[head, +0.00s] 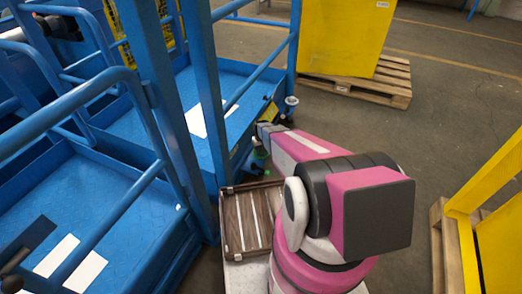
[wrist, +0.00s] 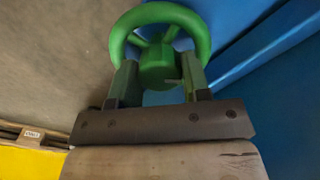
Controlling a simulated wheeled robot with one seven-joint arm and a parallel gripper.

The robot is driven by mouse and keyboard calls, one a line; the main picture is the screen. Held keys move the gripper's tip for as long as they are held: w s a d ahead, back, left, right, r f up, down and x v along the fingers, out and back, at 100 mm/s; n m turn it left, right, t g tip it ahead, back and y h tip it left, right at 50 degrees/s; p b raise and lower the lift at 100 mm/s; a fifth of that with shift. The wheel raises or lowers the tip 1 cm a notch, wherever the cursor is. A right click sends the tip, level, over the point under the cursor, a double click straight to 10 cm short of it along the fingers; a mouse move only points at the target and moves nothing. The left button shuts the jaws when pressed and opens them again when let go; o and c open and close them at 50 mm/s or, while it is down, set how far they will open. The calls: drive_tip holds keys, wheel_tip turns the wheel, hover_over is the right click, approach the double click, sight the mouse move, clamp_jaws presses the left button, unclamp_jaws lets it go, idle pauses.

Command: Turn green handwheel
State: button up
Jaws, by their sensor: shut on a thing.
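The green handwheel (wrist: 205,32) fills the top middle of the wrist view, with a round rim, spokes and a thick green hub. My gripper (wrist: 160,82) has one finger on each side of the hub and is shut on the handwheel. In the head view a small part of the green handwheel (head: 260,153) shows beside the blue frame. My pink and black arm hides most of the gripper there.
Blue railed platforms (head: 110,200) stand at the left, close to the handwheel. A yellow box on a wooden pallet (head: 390,88) stands at the back, and a yellow frame (head: 490,180) at the right. Grey floor lies open between them.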

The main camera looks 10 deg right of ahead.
drive_tip(key=m, duration=1.4)
idle(0.7)
drive_tip(key=o, duration=0.9)
drive_tip(key=shift+o, duration=0.2)
drive_tip(key=shift+r, duration=0.1)
wheel_tip(320, 180, up, 11)
drive_tip(key=shift+f, duration=0.2)
